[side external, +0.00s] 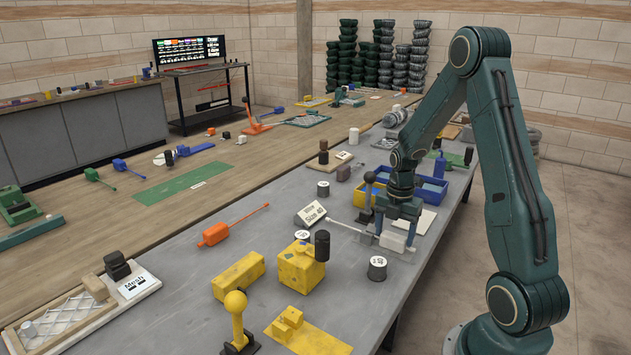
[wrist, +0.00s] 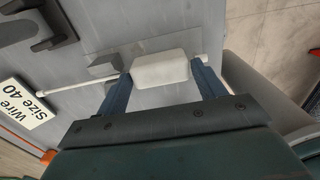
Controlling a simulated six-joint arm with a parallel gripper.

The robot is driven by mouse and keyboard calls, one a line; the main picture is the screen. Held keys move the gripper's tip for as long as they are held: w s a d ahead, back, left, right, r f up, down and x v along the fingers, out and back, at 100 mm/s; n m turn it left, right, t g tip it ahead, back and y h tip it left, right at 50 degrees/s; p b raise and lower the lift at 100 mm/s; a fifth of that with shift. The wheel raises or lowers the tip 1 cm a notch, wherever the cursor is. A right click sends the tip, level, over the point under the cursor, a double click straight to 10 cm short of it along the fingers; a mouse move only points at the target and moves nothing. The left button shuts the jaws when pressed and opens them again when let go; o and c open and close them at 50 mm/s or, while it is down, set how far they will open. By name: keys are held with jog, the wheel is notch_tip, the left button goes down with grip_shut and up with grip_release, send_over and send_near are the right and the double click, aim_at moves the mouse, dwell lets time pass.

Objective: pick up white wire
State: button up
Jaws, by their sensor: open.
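The white wire is a thin white rod (side external: 345,226) with a white block-shaped body (side external: 393,241). It lies on the grey workbench near its right edge. In the wrist view the block (wrist: 160,71) sits between my fingertips, with the rod (wrist: 75,90) running out to the left and a short end (wrist: 205,58) to the right. My gripper (side external: 394,230) points down over the block. Its two blue fingers, also in the wrist view (wrist: 160,76), are open at either side of the block. Whether they touch it is hard to tell.
A white "Wire Size 40" sign (side external: 311,214) stands left of the rod. A labelled spool (side external: 377,268) stands close in front of the block.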

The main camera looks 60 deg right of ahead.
aim_at(394, 236)
jog(key=c, duration=0.7)
jog(key=shift+r, duration=0.15)
notch_tip(394, 236, up, 20)
dwell(0.5)
dwell(0.4)
